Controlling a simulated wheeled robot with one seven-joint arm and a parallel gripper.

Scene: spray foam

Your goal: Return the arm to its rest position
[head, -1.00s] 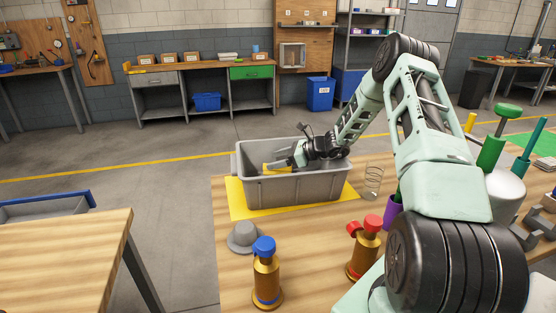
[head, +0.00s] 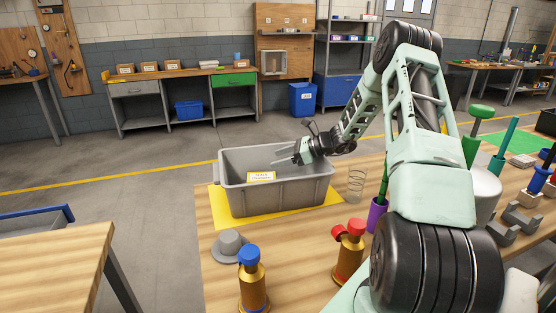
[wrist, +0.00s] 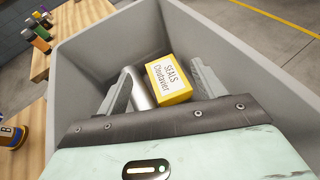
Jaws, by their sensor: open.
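My gripper (head: 283,156) is at the end of my arm, over the inside of a grey bin (head: 275,198). In the wrist view its two fingers (wrist: 163,68) are spread apart with nothing held between them. A yellow box with a white "SEALS" label (wrist: 170,82) lies in the bin beyond the fingers. A silver cylinder (wrist: 139,88) lies beside the box, partly hidden by the left finger. My arm reaches out from the right.
The bin stands on a yellow mat (head: 224,216) on the wooden table (head: 222,276). Several tools crowd the right side.

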